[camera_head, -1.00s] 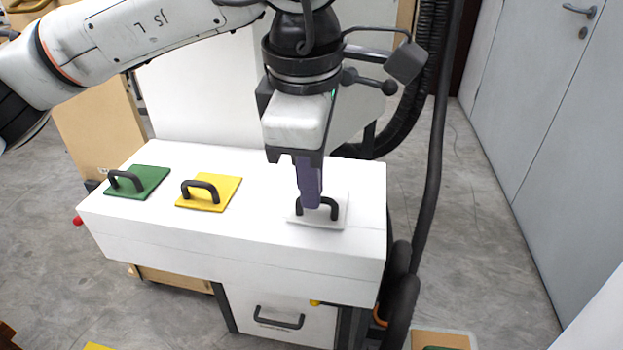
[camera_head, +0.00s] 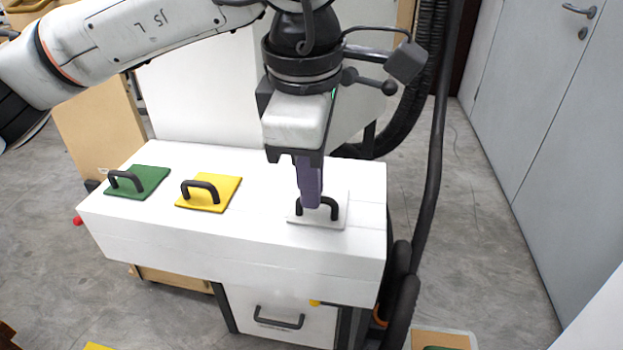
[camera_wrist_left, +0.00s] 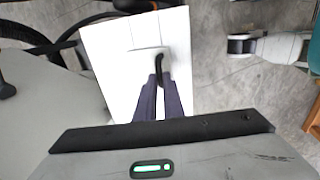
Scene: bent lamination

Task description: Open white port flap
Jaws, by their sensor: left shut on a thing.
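The white port flap (camera_head: 338,219) is a small square plate with a black arched handle (camera_head: 331,207), at the right end of the white box's top. My left gripper (camera_head: 310,204) points down and is shut on that handle, and its purple fingers hide part of it. In the left wrist view the flap (camera_wrist_left: 143,60) and its handle (camera_wrist_left: 158,64) show at the tips of my left gripper (camera_wrist_left: 158,80). The flap looks flat on the box top, and I see no clear gap under it. My right gripper is not in view.
A yellow flap (camera_head: 222,188) and a green flap (camera_head: 138,182), each with a black handle, lie on the white box (camera_head: 225,240) to the left. A drawer (camera_head: 280,318) is below. Black hoses (camera_head: 440,140) hang at the right.

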